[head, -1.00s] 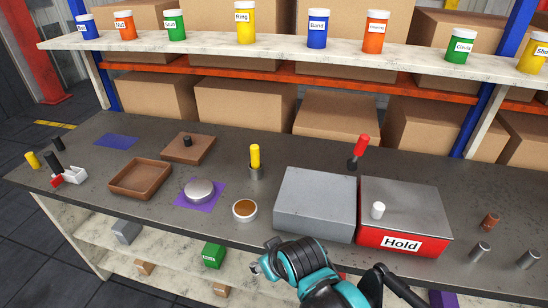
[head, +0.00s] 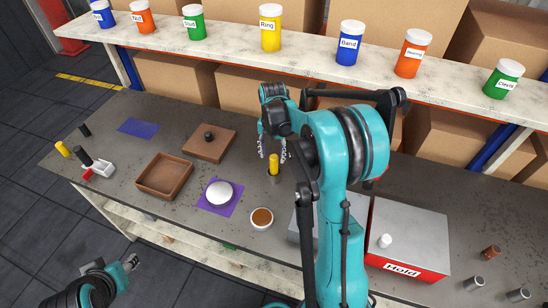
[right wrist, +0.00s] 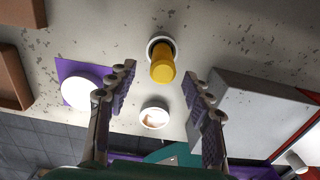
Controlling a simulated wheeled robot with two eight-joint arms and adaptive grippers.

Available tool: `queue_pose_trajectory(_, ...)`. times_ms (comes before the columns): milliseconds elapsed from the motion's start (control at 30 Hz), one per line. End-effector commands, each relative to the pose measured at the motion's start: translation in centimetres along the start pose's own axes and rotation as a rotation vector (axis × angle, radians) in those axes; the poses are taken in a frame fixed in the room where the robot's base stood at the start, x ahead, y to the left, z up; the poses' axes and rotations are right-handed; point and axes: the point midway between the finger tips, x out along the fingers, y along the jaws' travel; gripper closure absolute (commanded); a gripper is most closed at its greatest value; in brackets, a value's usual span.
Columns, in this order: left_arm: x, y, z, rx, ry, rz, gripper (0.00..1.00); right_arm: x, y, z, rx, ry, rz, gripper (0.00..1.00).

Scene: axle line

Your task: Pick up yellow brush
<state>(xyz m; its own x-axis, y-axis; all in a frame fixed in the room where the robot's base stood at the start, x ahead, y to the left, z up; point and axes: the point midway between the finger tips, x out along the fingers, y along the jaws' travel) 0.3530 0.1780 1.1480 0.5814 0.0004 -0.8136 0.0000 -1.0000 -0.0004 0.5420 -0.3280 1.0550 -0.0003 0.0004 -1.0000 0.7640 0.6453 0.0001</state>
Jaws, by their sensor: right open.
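The yellow brush (head: 273,164) stands upright, yellow end up, in a small metal cup (head: 274,178) on the dark bench; its lower part is hidden in the cup. My right gripper (head: 273,156) is open and empty, above the brush with one finger to each side of it. In the right wrist view the brush (right wrist: 162,66) shows between the two fingertips (right wrist: 159,72) with gaps on both sides, and I see no contact. My left gripper (head: 130,262) is at the lower left, off the bench front; its opening is unclear.
A grey box (head: 303,233) and a red Hold box (head: 408,240) stand to the right of the cup. A white bowl (head: 261,218) and a silver-white round lid (head: 219,193) on a purple mat are in front and left. A shelf with labelled jars (head: 270,30) runs behind.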

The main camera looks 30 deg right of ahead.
Motion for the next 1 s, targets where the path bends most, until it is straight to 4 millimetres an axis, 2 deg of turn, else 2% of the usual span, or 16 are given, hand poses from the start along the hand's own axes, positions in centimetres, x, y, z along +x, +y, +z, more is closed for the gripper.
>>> queue_pose_trajectory(500, 1.3, 0.0, 1.0, 0.000, 0.000, 0.000, 0.60, 7.0, -0.3, 0.4, -0.006, 0.000, 0.000, 0.49)
queue_pose_trajectory(800, 1.3, 0.0, 0.9, 0.000, 0.000, 0.000, 0.60, 7.5, -0.3, 0.4, -0.005, 0.000, 0.000, 0.49)
queue_pose_trajectory(833, 1.3, 0.0, 0.9, 0.000, 0.000, 0.000, 0.60, 7.5, -0.3, 0.4, -0.005, 0.000, 0.000, 0.52)
queue_pose_trajectory(867, 1.3, 0.0, 0.9, 0.000, 0.000, 0.000, 0.60, 7.5, -0.3, 0.4, -0.005, 0.000, 0.000, 0.59)
queue_pose_trajectory(1000, 1.3, 0.0, 0.9, 0.000, 0.000, 0.000, 0.60, 7.5, -0.3, 0.4, -0.005, 0.000, 0.000, 0.96)
